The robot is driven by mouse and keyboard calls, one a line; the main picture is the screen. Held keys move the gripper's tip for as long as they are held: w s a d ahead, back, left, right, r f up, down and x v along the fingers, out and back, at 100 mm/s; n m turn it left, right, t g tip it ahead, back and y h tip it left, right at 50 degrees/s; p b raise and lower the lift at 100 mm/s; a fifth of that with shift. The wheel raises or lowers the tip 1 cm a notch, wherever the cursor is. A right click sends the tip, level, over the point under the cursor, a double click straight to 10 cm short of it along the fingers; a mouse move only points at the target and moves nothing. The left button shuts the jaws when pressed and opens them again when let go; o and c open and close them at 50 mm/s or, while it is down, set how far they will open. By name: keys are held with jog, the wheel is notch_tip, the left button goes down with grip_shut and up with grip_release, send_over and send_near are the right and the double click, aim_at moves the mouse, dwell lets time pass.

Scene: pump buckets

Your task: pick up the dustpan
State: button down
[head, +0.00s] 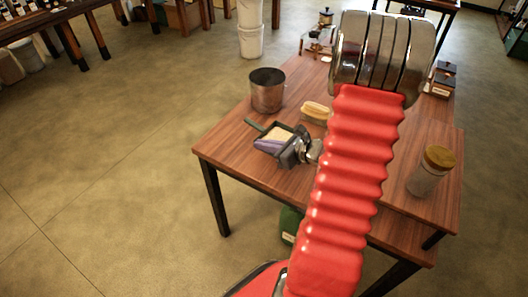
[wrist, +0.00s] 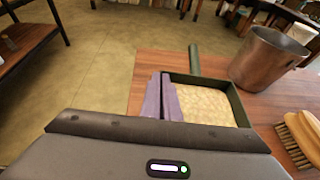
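The dustpan (head: 279,132) is dark green with a tan, mottled inside and a straight green handle. In the head view it is near the front left of the wooden table, with its handle pointing up-left. In the wrist view the dustpan (wrist: 236,104) lies just ahead, handle pointing away. My gripper (head: 270,145) has two purple fingers. In the wrist view my gripper (wrist: 162,97) has them close together, one each side of the pan's left side wall, with only a thin dark strip between. Whether the pan is lifted off the table I cannot tell.
A metal pot (head: 267,91) stands behind the dustpan. A yellow-tan brush (head: 316,111) lies to its right; it also shows in the wrist view (wrist: 302,138). A jar with a wooden lid (head: 430,171) stands at the table's right. My red arm covers the table's middle.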

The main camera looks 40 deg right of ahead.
jog(key=shift+r, duration=0.65)
